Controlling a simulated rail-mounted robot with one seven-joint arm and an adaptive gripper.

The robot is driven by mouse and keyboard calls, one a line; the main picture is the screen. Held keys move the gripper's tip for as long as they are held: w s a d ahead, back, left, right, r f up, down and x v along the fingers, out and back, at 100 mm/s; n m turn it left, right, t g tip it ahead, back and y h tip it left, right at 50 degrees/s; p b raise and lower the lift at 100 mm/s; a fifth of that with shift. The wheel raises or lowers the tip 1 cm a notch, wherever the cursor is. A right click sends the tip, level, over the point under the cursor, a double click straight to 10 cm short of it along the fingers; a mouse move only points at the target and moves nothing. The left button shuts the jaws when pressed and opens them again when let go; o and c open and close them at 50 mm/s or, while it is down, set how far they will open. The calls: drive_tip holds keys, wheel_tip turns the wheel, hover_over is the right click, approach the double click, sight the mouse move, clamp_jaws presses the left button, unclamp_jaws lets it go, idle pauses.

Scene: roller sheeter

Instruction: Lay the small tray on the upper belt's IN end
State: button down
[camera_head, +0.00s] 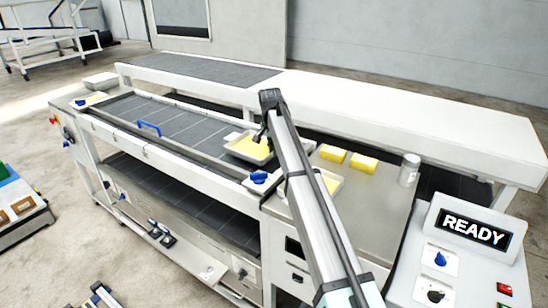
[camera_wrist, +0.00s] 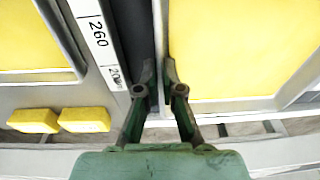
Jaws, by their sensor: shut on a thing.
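The small tray (camera_head: 232,151), pale-rimmed and filled with yellow, is over the near right end of the dark upper belt (camera_head: 180,128). The tray looks level. I cannot tell whether its underside touches the belt. No label marking the IN end is readable. My arm hides part of the belt's right end.
Another yellow-filled tray (camera_head: 340,183) lies on the worktop, right of my arm, beside two yellow blocks (camera_head: 348,158) and a white jar (camera_head: 408,172). The control panel reads READY.

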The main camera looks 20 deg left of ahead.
drive_tip(key=shift+f+p, duration=0.4)
drive_tip(key=shift+f, duration=1.45)
drive_tip(key=shift+f, duration=0.15)
drive_tip(key=c, duration=1.3)
unclamp_jaws()
drive_tip(key=r+b, duration=0.1)
drive_tip(key=r, duration=0.3)
drive_tip(key=s+r, duration=0.1)
drive_tip(key=r, duration=0.3)
drive_tip(key=r+b, duration=0.1)
drive_tip(key=r, duration=0.3)
drive_tip(key=shift+s+a+r+b, duration=0.1)
drive_tip(key=shift+s+b, duration=0.25)
drive_tip(key=shift+s, duration=0.05)
